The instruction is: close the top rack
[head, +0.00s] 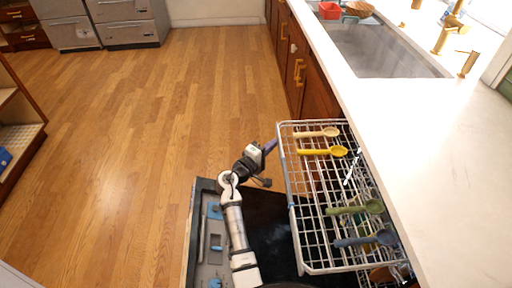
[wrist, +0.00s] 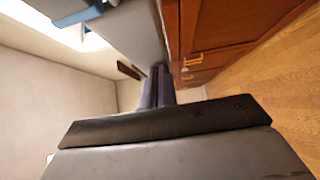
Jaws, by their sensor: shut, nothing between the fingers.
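The top rack (head: 288,180) is a light wire basket, pulled out from under the counter, with several utensils in it. My gripper (head: 270,146) is beside the rack's far left corner, its purple fingers pointing toward the rack's outer edge. I cannot tell whether they touch it. In the wrist view the purple fingers (wrist: 157,88) are together, with nothing seen between them. I cannot make out the rack clearly in the wrist view.
The open dishwasher door (head: 203,250) lies under my arm, left of the rack. The white counter (head: 440,150) with a sink (head: 375,50) runs along the right. Wooden cabinets (head: 315,90) stand beyond the rack. The wood floor (head: 130,140) at left is clear.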

